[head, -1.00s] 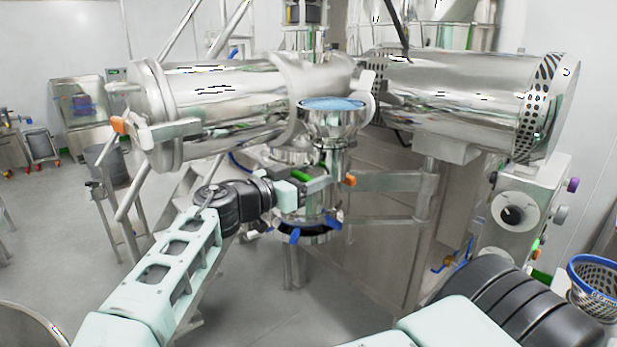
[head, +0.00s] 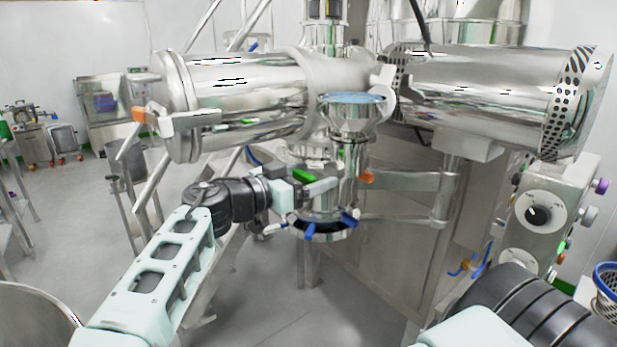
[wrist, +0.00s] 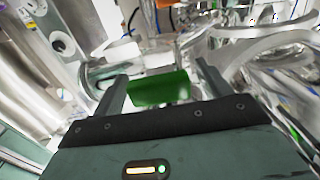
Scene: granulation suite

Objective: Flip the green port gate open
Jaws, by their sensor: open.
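The green part of the port gate (head: 303,175) shows in the head view below the steel bowl with a blue top, just behind my gripper (head: 324,187). In the wrist view the green part (wrist: 160,89) is a short bar lying crosswise between the two fingers of my gripper (wrist: 158,76). The fingers are apart, one at each end of the bar. I cannot tell whether either finger touches it. The hinge and the rest of the gate are hidden or too small to make out.
The steel bowl (head: 352,112) stands just above my gripper. An orange handle (head: 367,177) is close on its right. A steel ring with blue clamps (head: 322,229) is just below. Large horizontal cylinders (head: 250,95) flank the bowl. Open floor (head: 80,215) lies to the left.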

